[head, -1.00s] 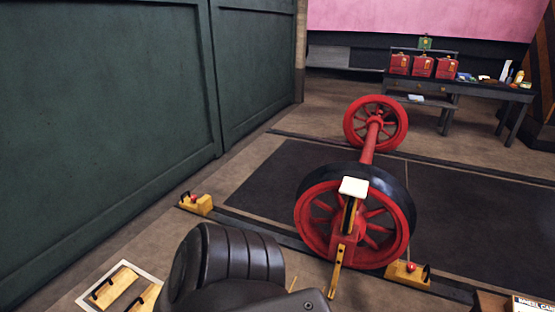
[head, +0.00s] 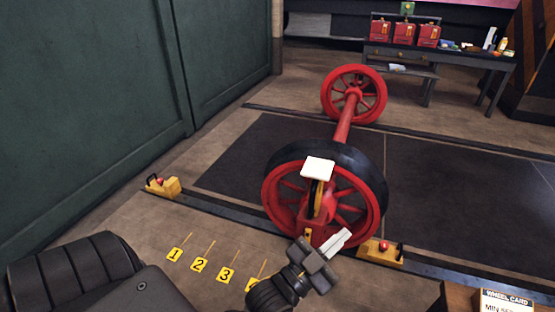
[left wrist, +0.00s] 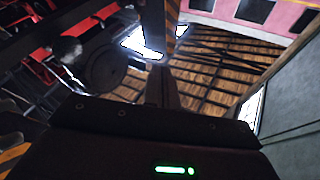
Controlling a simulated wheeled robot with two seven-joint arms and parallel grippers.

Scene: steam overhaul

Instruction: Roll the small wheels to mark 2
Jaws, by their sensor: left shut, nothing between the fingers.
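The small wheels are a red spoked pair on a red axle (head: 343,128). The near wheel (head: 372,205), with a dark tyre, stands on the near rail beside the right yellow block; the far wheel (head: 354,94) is on the far rail. A white plate (head: 318,168) sits above a yellow piece in front of the near wheel. Yellow mark 2 (head: 199,265) lies on the floor left of the near wheel. My left gripper (head: 345,237) is shut and empty, in front of the near wheel's lower part. Its fingers (left wrist: 160,88) also show in the left wrist view. My right gripper is out of view.
Mark 1 (head: 173,254) and mark 3 (head: 226,274) flank mark 2; another mark is partly behind my arm. Yellow blocks with red knobs stand at the rail's left (head: 165,187) and right (head: 383,252). A wheel card (head: 505,302) is at lower right. A bench (head: 440,55) stands behind.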

